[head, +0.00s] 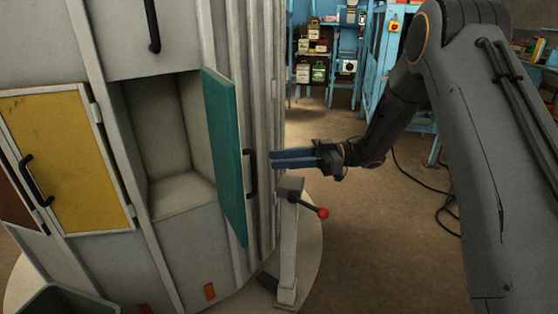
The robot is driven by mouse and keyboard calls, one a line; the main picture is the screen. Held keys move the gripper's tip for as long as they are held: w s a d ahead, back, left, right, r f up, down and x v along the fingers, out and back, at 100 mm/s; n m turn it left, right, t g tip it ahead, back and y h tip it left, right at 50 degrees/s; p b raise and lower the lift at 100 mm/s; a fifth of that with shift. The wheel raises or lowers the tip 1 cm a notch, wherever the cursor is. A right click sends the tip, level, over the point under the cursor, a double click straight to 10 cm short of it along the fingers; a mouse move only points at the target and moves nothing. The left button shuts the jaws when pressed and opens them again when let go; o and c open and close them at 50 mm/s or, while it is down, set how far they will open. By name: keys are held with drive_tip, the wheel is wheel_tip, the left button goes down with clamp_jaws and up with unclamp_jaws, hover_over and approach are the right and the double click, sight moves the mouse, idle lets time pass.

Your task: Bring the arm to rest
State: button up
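My arm comes in from the right. My gripper (272,158) points left, with two blue fingers lying close side by side near the post and the teal door. From this angle I cannot tell whether they touch. I see nothing held between them. The teal door (224,155) of the grey cabinet (200,35) stands open, with a black handle (251,174) on its right side. The fingertips are just right of that handle; I cannot tell the gap in depth. The compartment (168,140) behind the door looks empty.
A grey post (289,245) with a red-knobbed lever (322,212) stands below my gripper. A yellow door (75,165) is shut at left. A dark bin (65,302) sits at bottom left. Blue shelving (372,65) and a floor cable (425,185) are behind. Brown floor (395,260) is open at right.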

drive_tip(key=w+d+r+m+t+h, duration=0.2)
drive_tip(key=w+d+m+t+h, duration=0.15)
drive_tip(key=w+m+t, duration=0.6)
drive_tip(key=s+d+f+m+t+h, duration=0.25)
drive_tip(key=d+m+t+h, duration=0.25)
drive_tip(key=d+h, duration=0.8)
drive_tip(key=s+d+f+m+g+h, duration=0.1)
drive_tip(key=s+d+f+m+g, duration=0.1)
drive_tip(key=s+d, duration=0.4)
drive_tip(key=s+d+f+m+g, duration=0.2)
drive_tip(key=s+d+f+g, duration=0.1)
drive_tip(key=s, duration=0.5)
drive_tip(key=s+f+m+g, duration=0.1)
drive_tip(key=s+g, duration=0.4)
drive_tip(key=s, duration=1.4)
drive_tip(key=shift+a+f+m, duration=0.3)
drive_tip(key=shift+f+m, duration=0.05)
drive_tip(key=shift+m, duration=0.4)
